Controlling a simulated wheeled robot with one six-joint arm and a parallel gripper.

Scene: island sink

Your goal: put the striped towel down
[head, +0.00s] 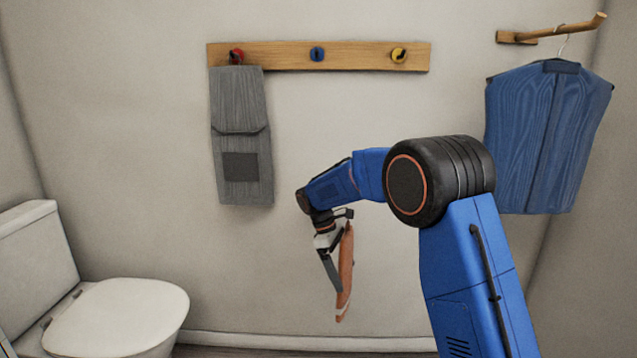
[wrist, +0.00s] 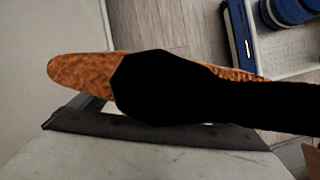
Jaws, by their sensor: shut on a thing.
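My gripper (head: 339,286) points down in front of the wall in the head view, shut on a long, narrow orange-brown thing (head: 346,268). It hangs almost upright beside the dark finger, clear of the floor. In the wrist view the held thing (wrist: 80,72) looks mottled orange with a rounded end. A black shape hides its middle, and a dark grey finger (wrist: 150,130) lies along it. No clearly striped towel shows elsewhere.
A wooden rail (head: 275,55) has red, blue (head: 317,54) and yellow (head: 398,55) hooks. A grey cloth piece (head: 240,135) hangs from the red one. A blue garment (head: 547,135) hangs at right on a wooden arm (head: 575,27). A white toilet (head: 115,315) stands at lower left.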

